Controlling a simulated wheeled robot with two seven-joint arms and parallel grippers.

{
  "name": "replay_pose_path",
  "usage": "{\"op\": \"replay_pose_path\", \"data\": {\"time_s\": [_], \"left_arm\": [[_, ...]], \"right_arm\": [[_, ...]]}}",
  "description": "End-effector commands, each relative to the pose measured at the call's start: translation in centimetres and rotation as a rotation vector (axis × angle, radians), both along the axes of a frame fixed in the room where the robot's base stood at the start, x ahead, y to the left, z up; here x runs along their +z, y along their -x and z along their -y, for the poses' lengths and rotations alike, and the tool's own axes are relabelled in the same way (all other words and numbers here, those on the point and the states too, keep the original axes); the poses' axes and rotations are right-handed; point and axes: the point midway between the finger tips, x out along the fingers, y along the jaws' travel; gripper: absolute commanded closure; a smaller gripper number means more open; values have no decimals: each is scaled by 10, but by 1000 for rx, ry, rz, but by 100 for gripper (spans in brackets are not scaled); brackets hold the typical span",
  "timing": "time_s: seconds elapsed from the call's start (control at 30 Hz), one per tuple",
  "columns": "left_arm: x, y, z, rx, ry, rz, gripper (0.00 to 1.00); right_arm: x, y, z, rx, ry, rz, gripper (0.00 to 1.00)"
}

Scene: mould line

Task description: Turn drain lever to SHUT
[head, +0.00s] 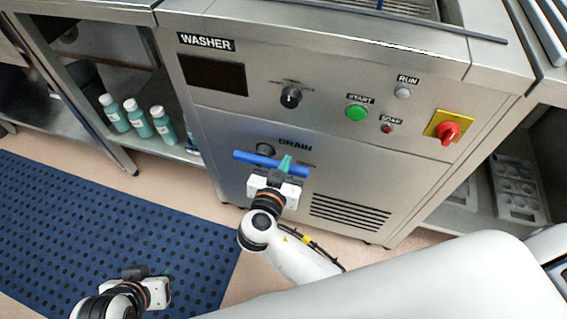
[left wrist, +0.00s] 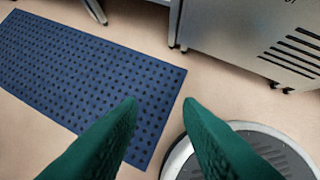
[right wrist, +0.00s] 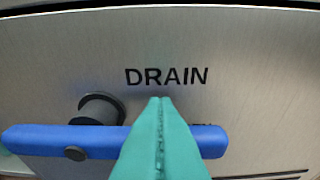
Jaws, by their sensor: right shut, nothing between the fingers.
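The blue drain lever (head: 245,157) lies nearly level across the washer's front, below the word DRAIN; it also shows in the right wrist view (right wrist: 45,140). Its dark round hub (right wrist: 100,108) sits behind its left half. My right gripper (head: 286,161) is shut and empty in front of the lever's right half. In the right wrist view its green fingers (right wrist: 160,100) hide part of the lever, tips just above it; contact cannot be told. A small label behind the lever's right end is mostly hidden. My left gripper (left wrist: 159,100) is open and empty, low over the floor.
The washer panel (head: 330,150) carries a black knob (head: 290,97), a green START button (head: 356,113) and a red switch on yellow (head: 448,131). Bottles (head: 138,118) stand on a shelf at left. A blue mat (head: 110,220) covers the floor. Vent slots (head: 350,213) are lower right.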

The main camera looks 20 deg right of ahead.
Motion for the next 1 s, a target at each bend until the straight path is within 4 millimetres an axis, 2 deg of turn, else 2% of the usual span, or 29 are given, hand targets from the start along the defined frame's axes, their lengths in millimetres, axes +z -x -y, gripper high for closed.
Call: {"op": "replay_pose_path", "data": {"time_s": [0.57,0.77,1.0], "left_arm": [[2,-7,2,-3,9,42,68],[8,-25,9,-11,30,143,68],[14,-36,13,-17,45,212,68]], "right_arm": [[-5,0,0,0,-3,2,100],[-7,-4,3,-1,-17,11,100],[-7,-6,4,0,-28,19,100]]}}
